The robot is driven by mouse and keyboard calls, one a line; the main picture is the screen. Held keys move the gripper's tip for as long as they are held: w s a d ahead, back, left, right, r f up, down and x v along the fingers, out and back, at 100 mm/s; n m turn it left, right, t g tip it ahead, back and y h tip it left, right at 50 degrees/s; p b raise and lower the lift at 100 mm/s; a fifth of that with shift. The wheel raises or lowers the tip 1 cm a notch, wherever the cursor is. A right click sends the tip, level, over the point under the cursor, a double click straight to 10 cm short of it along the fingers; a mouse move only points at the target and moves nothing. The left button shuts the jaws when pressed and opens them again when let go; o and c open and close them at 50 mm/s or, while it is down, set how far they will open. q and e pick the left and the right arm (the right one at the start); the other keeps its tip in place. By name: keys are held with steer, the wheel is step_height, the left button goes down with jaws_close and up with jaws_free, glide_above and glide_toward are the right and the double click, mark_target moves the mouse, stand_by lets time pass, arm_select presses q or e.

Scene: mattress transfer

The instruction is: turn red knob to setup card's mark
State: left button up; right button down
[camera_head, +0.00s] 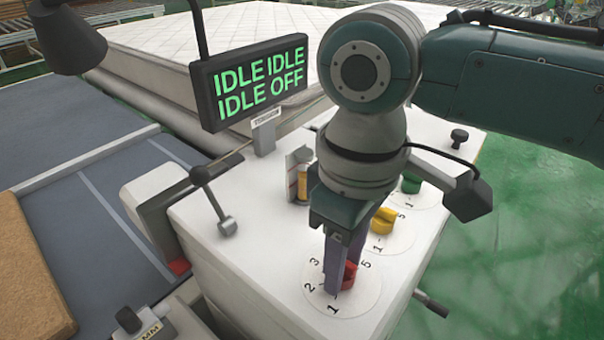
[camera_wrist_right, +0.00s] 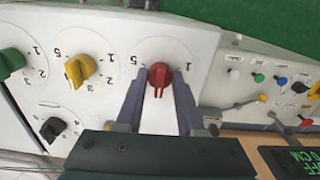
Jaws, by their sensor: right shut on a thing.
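The red knob (camera_head: 349,276) sits on a white round dial (camera_head: 362,294) at the front of the white console. Numbers 1, 2, 3 and 5 show around it. My right gripper (camera_head: 341,272) points down with its purple fingers on the knob. In the right wrist view the red knob (camera_wrist_right: 160,75) is between the two fingertips (camera_wrist_right: 159,76), its ridge pointing down toward my gripper. There, 5 shows to the left and 1 to the right. I cannot make out a setup card's mark. My left gripper is not in view.
A yellow knob (camera_head: 383,221) and a green knob (camera_head: 411,184) stand behind the red one. A display (camera_head: 262,82) reads "IDLE IDLE IDLE OFF". A lever (camera_head: 213,200) stands at the console's left. A mattress (camera_head: 150,40) lies behind. Green floor is free at right.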

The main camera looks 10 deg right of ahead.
steer(key=m+p, duration=0.4)
steer(key=p, duration=0.1)
steer(key=shift+r+m, duration=0.25)
steer(key=shift+m, duration=0.05)
steer(key=m+p, duration=0.2)
steer(key=m, duration=0.1)
steer(key=shift+f+p, duration=0.1)
steer(key=shift+p, duration=0.2)
steer(key=shift+f+m+p, duration=0.1)
steer(key=shift+m+p, duration=0.55)
steer(key=shift+m, duration=0.85)
steer(key=c, duration=0.5)
jaws_free()
